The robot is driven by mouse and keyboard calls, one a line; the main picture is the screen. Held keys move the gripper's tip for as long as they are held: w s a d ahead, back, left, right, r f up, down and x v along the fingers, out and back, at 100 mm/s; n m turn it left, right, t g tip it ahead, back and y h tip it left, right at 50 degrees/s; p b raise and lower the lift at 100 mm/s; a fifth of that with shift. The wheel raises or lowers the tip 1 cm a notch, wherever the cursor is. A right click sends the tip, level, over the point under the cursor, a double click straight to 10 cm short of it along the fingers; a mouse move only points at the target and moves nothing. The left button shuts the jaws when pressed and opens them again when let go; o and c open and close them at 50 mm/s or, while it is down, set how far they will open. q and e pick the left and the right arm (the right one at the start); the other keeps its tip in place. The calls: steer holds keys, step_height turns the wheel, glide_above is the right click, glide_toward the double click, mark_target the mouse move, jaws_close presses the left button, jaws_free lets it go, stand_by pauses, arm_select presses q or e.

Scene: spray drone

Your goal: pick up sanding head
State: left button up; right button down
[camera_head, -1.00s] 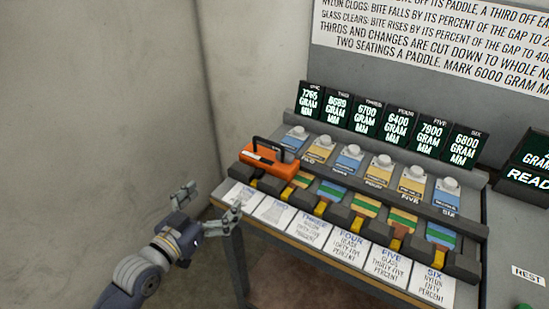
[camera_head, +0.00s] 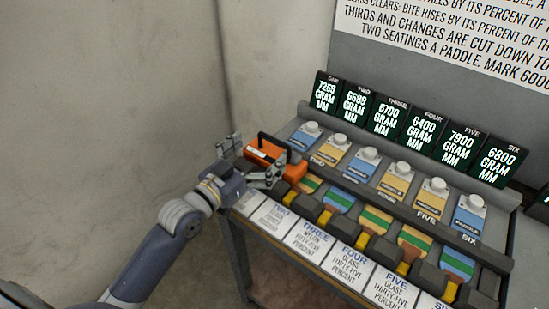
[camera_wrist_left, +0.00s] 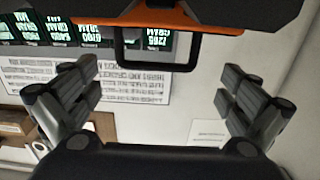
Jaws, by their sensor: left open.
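The orange sanding head (camera_head: 272,157) with a black loop handle sits at the left end of the bench rack, over the first paddle place. My left gripper (camera_head: 252,162) is open at its left front, with its fingers close around that end. In the left wrist view the sanding head's orange body (camera_wrist_left: 195,20) and black handle (camera_wrist_left: 157,50) show at the top, above and between my spread left fingers (camera_wrist_left: 158,85). Nothing is between the fingertips there. I cannot tell whether a finger touches the orange body. My right gripper is out of view.
Several blue and yellow paddles (camera_head: 362,165) stand in a row along the rack, with grey clamps in front. White label cards (camera_head: 312,236) line the bench's front edge. Black readouts (camera_head: 421,131) stand behind. A bare wall is close at the left.

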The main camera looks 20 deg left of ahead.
mark_target(273, 140)
arm_select(q)
steer(key=p+x, duration=0.1)
steer(key=x, duration=0.3)
steer(key=shift+w+d+r, duration=0.1)
steer(key=shift+d+r, duration=0.1)
steer(key=shift+d, duration=0.05)
steer(key=shift+w+d, duration=0.15)
steer(key=shift+w, duration=0.15)
steer(key=shift+w+f, duration=0.1)
steer(key=c, duration=1.8)
steer(key=shift+c, duration=0.7)
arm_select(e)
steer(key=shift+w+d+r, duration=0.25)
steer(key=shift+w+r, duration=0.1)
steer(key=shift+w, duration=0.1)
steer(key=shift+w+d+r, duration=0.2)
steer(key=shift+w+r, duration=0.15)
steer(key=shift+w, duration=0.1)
arm_select(q)
steer(key=shift+r, duration=0.25)
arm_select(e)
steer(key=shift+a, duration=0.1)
